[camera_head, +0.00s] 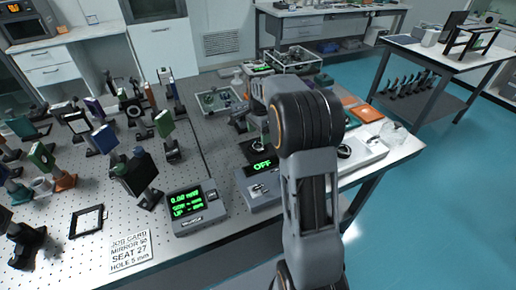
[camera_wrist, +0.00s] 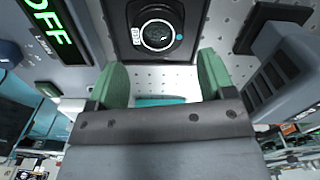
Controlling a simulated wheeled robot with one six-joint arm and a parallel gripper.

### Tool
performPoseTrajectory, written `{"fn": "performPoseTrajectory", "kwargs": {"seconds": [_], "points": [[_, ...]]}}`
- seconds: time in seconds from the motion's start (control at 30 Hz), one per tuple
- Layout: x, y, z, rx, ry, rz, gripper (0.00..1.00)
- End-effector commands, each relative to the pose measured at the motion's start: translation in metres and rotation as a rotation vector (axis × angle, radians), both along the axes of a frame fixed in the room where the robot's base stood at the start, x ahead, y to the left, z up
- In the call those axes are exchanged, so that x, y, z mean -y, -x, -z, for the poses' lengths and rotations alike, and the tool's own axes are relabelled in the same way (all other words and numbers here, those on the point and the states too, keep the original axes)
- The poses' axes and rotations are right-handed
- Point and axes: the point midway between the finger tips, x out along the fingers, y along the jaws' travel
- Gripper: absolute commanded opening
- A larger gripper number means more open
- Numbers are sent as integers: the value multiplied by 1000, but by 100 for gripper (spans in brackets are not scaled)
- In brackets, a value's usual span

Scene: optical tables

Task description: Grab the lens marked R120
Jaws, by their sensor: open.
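In the wrist view, a round lens (camera_wrist: 157,35) in a black ring sits on a dark square mount (camera_wrist: 186,14). A small white label and a blue dot are on its ring; I cannot read the label surely, so I cannot tell whether it is R120. My gripper (camera_wrist: 162,78) is open, its two green-padded fingers spread wide below the lens in the picture. Nothing shows between the fingers except table and a teal patch. The lens is apart from the fingers. In the head view, my arm largely hides my gripper.
A box with a green OFF display (camera_head: 262,166) stands close to my gripper, beside a power meter (camera_head: 194,208). Several mounted optics crowd the left of the perforated table (camera_head: 180,255). A white tray (camera_head: 365,157) lies right of my arm. A job card (camera_head: 130,251) lies in front.

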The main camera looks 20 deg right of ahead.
Motion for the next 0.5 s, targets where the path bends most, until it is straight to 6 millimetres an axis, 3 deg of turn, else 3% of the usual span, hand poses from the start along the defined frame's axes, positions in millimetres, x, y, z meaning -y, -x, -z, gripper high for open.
{"fn": "performPoseTrajectory", "kwargs": {"seconds": [0.5], "points": [[-3, 2, 52, -1, 0, -1, 75]]}}
